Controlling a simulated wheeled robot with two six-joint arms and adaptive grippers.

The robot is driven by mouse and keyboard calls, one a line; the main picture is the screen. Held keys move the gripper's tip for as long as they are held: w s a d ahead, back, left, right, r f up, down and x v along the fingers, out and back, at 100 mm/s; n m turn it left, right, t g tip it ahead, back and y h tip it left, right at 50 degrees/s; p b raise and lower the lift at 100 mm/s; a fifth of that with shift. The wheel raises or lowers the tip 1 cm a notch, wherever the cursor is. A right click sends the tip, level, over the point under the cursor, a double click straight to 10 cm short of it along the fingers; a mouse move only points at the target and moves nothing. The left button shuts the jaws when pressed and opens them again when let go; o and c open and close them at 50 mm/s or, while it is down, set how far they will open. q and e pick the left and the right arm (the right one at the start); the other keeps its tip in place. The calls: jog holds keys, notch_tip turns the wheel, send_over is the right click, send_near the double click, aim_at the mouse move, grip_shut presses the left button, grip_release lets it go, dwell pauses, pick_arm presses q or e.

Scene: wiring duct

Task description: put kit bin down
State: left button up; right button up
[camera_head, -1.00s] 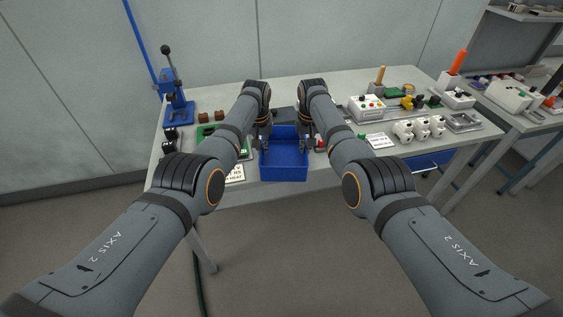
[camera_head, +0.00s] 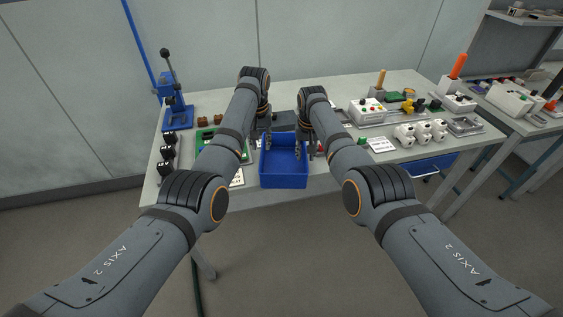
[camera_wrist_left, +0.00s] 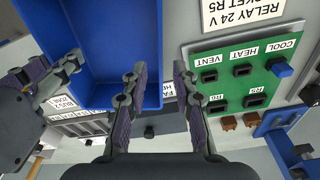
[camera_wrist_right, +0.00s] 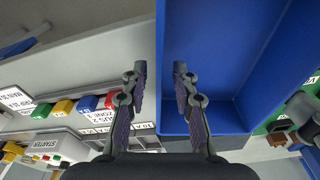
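The blue kit bin (camera_head: 284,181) is upright and empty at the front edge of the workbench. Whether its base rests fully on the top is hidden. My left gripper (camera_head: 265,143) is at its left wall. In the left wrist view its fingers (camera_wrist_left: 158,92) are apart, one over the bin's inside (camera_wrist_left: 115,40) and one outside, with clear gaps. My right gripper (camera_head: 304,150) is at its right wall. In the right wrist view its fingers (camera_wrist_right: 160,85) are apart on either side of the bin wall (camera_wrist_right: 160,50), not visibly pressing it.
A green relay board (camera_wrist_left: 245,75) with labels lies close outside the bin's left wall. To the right are a label card (camera_head: 381,144), white parts (camera_head: 420,131) and a control box (camera_head: 367,109). A blue lever press (camera_head: 176,105) stands at the back left.

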pick_arm(q)
notch_tip(320, 180, up, 6)
jog(key=shift+s, duration=0.45)
pick_arm(e)
notch_tip(320, 180, up, 12)
jog(key=s, duration=0.1)
jog(key=shift+s, duration=0.25)
jog(key=shift+f, duration=0.15)
